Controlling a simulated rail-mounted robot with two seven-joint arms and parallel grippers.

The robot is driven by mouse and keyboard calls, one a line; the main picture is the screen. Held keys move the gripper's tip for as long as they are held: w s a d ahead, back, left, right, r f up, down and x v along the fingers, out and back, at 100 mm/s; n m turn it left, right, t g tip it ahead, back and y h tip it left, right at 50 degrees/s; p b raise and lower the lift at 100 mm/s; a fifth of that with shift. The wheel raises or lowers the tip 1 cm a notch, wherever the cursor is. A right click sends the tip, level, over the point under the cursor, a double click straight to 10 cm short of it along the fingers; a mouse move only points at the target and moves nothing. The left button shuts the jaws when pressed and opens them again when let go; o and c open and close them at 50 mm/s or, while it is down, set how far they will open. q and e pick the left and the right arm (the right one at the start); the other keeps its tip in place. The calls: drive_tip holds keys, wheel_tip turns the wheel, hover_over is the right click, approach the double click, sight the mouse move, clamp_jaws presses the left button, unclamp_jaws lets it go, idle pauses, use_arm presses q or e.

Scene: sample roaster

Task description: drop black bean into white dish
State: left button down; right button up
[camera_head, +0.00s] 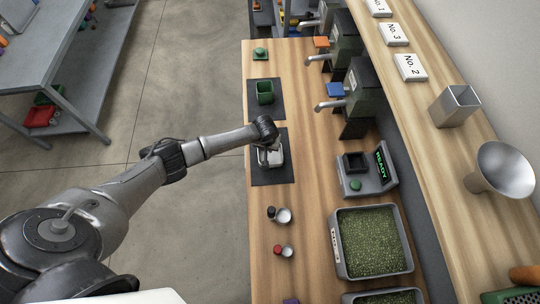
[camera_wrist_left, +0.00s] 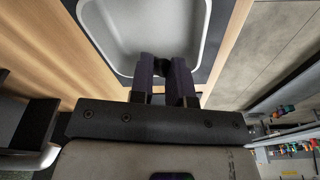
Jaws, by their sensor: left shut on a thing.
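The white dish (camera_head: 262,165) sits on a dark mat on the wooden counter, partly covered by my left gripper (camera_head: 272,150). In the left wrist view the white dish (camera_wrist_left: 110,30) fills the top middle, and my left gripper (camera_wrist_left: 164,72) points over it, fingers close together. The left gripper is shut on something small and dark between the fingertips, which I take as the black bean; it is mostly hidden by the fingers. My right gripper is not in view.
A green square cup (camera_head: 264,93) stands on another mat behind the dish. Small black and red items with pale round cups (camera_head: 284,216) stand nearer. Right are a device reading READY (camera_head: 381,160) and a tray of green beans (camera_head: 337,262). Machine spouts (camera_head: 328,105) overhang the counter.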

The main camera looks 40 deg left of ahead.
use_arm(q)
drive_tip(key=c, duration=1)
unclamp_jaws()
wheel_tip(320, 180, up, 14)
drive_tip(key=s, duration=0.1)
drive_tip(key=shift+s+d+f+b, duration=0.15)
drive_tip(key=shift+s+d+b, duration=0.25)
drive_tip(key=shift+d, duration=0.05)
